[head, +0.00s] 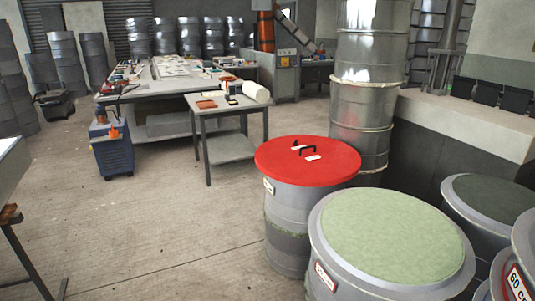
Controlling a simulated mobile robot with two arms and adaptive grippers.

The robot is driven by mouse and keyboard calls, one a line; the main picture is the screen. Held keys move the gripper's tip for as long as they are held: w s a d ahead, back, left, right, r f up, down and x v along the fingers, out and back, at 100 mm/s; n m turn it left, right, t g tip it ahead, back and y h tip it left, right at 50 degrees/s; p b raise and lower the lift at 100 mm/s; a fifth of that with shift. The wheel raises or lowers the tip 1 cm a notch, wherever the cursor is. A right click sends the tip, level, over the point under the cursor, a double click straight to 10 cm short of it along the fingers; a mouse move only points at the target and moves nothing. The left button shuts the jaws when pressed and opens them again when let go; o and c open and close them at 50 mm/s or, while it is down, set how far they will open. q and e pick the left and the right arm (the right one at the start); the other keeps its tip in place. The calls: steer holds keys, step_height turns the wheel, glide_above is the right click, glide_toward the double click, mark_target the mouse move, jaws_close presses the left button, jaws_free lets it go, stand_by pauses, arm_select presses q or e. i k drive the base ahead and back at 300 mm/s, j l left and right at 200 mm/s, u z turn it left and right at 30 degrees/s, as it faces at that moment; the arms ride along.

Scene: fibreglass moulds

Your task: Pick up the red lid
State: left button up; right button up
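The red lid (285,162) lies flat on top of a grey metal drum (290,215), right of the middle of the head view. A dark handle stands on the lid's upper face, with small white pieces beside it. Neither of my grippers is in view.
Drums with green tops (393,237) stand close at the front right, and a tall stack of metal drums (368,80) rises behind the lid. A small grey table (228,112) and a blue cart (113,148) stand further back. The concrete floor (150,225) left of the red-lidded drum is clear.

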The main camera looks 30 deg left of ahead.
mark_target(317, 162)
steer(key=u, duration=0.7)
steer(key=i+j, duration=0.3)
steer(key=i, duration=0.25)
steer(key=l+z, duration=0.05)
